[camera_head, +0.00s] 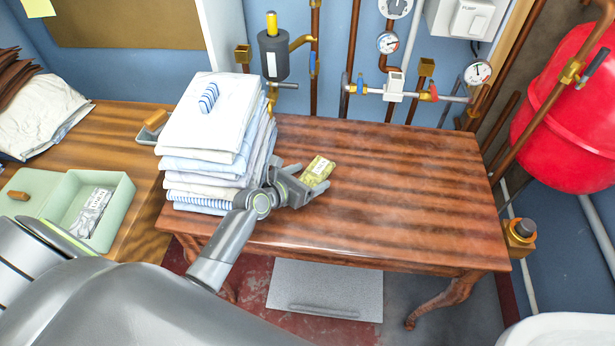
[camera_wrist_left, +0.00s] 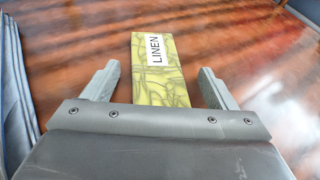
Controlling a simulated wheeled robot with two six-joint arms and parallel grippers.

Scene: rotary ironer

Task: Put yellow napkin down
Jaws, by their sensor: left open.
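The yellow napkin (camera_head: 318,170) is a small folded patterned piece with a white label. It lies on the brown wooden table (camera_head: 400,190), just right of the linen stack. In the left wrist view the napkin (camera_wrist_left: 160,70) lies between the two fingers, and its label reads LINEN. My left gripper (camera_head: 307,182) is open, with its fingers apart on either side of the napkin and a gap on both sides. The near end of the napkin is hidden behind the gripper body. My right gripper is not in view.
A tall stack of folded linen (camera_head: 210,150) stands on the table's left end, close beside my left gripper. A green box (camera_head: 122,205) sits on the left-hand surface. Pipes and gauges (camera_head: 393,42) line the wall behind. The table's middle and right are clear.

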